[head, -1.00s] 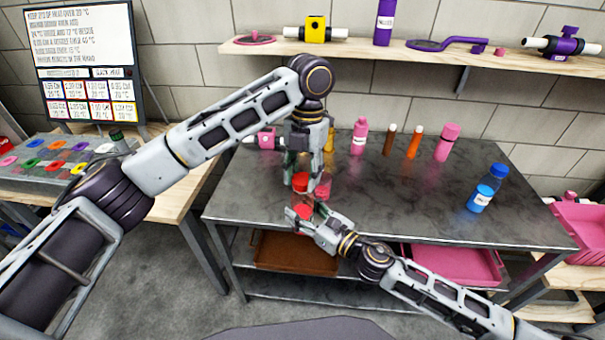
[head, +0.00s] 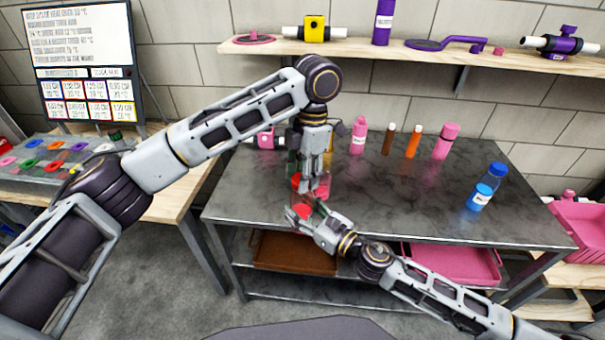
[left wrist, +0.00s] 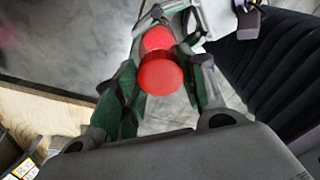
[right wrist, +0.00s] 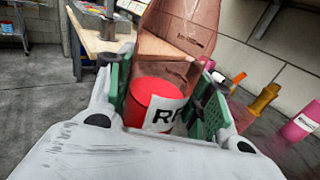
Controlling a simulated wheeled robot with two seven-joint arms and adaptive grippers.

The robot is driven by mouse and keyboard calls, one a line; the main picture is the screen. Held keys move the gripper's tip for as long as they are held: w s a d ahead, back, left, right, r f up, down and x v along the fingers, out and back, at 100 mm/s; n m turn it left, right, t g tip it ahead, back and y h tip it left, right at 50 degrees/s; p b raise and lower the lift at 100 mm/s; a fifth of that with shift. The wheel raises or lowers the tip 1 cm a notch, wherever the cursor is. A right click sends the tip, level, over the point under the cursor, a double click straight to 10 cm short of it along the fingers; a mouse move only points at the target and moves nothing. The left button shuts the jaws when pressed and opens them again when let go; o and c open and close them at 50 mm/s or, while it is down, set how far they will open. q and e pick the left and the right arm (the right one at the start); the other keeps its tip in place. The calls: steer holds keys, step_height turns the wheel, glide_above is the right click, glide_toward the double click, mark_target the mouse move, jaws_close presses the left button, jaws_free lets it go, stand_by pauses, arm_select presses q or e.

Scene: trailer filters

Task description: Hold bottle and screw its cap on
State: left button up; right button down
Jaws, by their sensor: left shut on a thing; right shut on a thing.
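My left gripper (head: 311,184) points down over the front left of the metal table, shut on a red cap (left wrist: 162,74). The cap sits between its green-padded fingers in the left wrist view. My right gripper (head: 300,213) is below it at the table's front edge, shut on a red bottle (right wrist: 152,103). The bottle has a white label with dark letters and a see-through reddish upper part. In the head view the fingers hide much of the bottle and cap. I cannot tell whether the cap touches the bottle's neck.
On the metal table (head: 400,205) stand a pink bottle (head: 358,137), brown and orange bottles, another pink bottle (head: 445,142) and a blue bottle (head: 487,187). A wall shelf (head: 400,52) holds several parts. A brown tray (head: 295,253) and a pink tray (head: 455,263) are below.

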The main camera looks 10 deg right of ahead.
arm_select(q)
steer(key=o, duration=0.7)
steer(key=shift+c, duration=0.2)
steer(key=shift+r, duration=2.25)
steer(key=shift+c, duration=0.2)
